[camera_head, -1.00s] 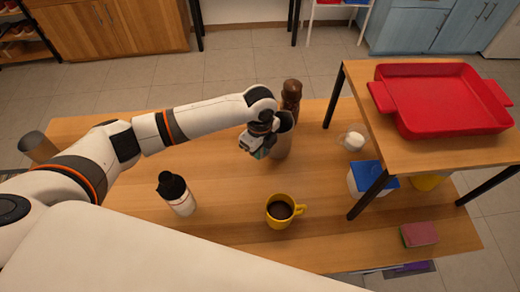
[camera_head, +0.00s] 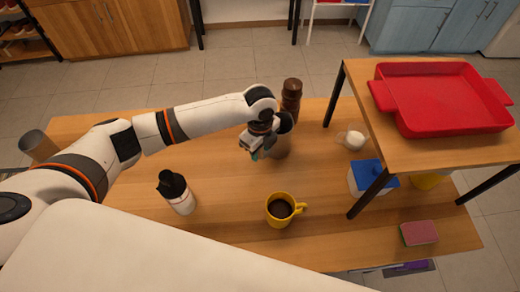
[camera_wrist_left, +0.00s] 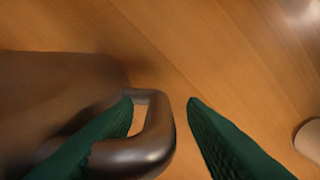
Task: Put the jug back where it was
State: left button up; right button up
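The jug (camera_head: 281,138) is a grey metal cylinder standing on the wooden table, just in front of a brown pepper mill. It also shows in the left wrist view (camera_wrist_left: 50,95), with its looped handle (camera_wrist_left: 158,135) towards my fingers. My left gripper (camera_head: 254,152) is at the jug's left side, by the handle. In the left wrist view its green fingers (camera_wrist_left: 160,102) are spread apart. One fingertip is at the handle's opening and the other is outside the handle, with a gap between it and the handle. My right gripper is not in view.
The brown mill (camera_head: 291,95) stands close behind the jug. A black-capped bottle (camera_head: 179,193) and a yellow mug (camera_head: 280,209) of dark liquid stand nearer. A raised shelf with a red tray (camera_head: 440,98) is at right. The table between bottle and mug is clear.

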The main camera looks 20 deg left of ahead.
pick_arm(q)
notch_tip(320, 180, up, 11)
jog(key=shift+r+b, duration=0.15)
jog(key=shift+b, duration=0.5)
jog(key=shift+s, duration=0.1)
